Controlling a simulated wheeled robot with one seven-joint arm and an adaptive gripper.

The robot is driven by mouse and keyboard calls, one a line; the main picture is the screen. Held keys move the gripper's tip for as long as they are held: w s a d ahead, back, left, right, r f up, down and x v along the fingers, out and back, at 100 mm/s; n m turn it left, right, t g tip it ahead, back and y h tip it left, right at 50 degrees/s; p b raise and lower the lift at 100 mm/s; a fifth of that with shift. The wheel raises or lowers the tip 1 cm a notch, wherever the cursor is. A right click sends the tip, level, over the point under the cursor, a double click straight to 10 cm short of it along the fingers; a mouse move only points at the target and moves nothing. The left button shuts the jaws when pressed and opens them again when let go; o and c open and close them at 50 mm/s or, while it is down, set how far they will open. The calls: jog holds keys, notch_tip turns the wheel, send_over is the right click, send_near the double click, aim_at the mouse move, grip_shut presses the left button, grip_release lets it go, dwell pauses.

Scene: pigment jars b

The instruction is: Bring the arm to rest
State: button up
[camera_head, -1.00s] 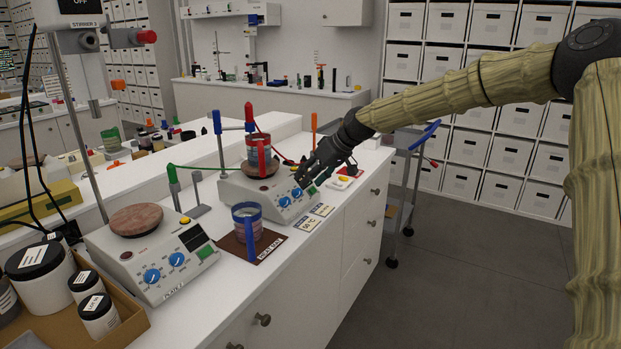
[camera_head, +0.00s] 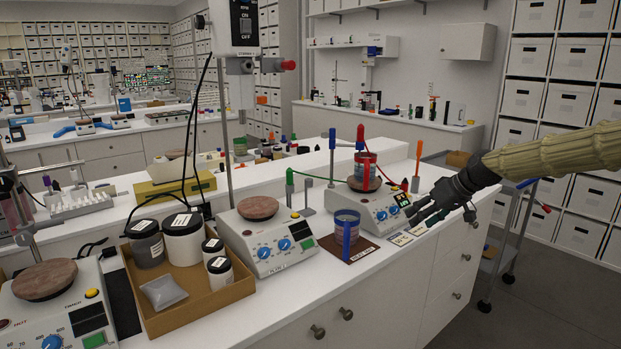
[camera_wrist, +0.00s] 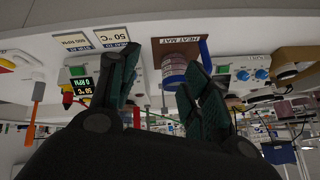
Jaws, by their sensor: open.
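My gripper (camera_head: 412,216) hangs at the front right of the far hot plate (camera_head: 347,204), above the bench edge by the label cards. Its fingers are apart, with nothing held between them. In the wrist view the two dark green fingers of my gripper (camera_wrist: 162,66) stand spread, and the picture is upside down. My arm (camera_head: 548,153) reaches in from the right edge of the head view.
A beaker (camera_head: 365,168) stands on the far hot plate, beside clamp posts. Another beaker (camera_head: 345,226) with a blue handle stands on the brown heat mat (camera_head: 363,255). A cardboard tray (camera_head: 200,312) holds jars. Free floor and a cart (camera_head: 497,262) lie right.

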jog(key=s+a+f+m+g, duration=0.1)
jog(key=s+a+f, duration=0.3)
jog(key=f, duration=0.6)
jog(key=s+a+f+g, duration=0.1)
jog(key=s+a+f, duration=0.3)
jog(key=f, duration=0.6)
jog(key=s+a+f+m+g+h, duration=0.1)
jog(key=s+a+f, duration=0.1)
jog(key=s+f, duration=0.65)
jog(key=s+a+f+m+h, duration=0.1)
jog(key=s+a+f, duration=0.1)
jog(key=s+f, duration=0.65)
jog(key=s+d+f+g+h, duration=0.1)
jog(key=s+f, duration=0.3)
jog(key=s, duration=0.7)
jog(key=s+d+f+h, duration=0.1)
jog(key=s+f, duration=0.3)
jog(key=s, duration=0.8)
jog(key=s+f+m+g+h, duration=0.1)
jog(key=s+f, duration=0.4)
jog(key=s, duration=0.6)
jog(key=shift+s+d+g, duration=0.25)
jog(key=shift+d+g, duration=0.05)
jog(key=shift+d, duration=0.1)
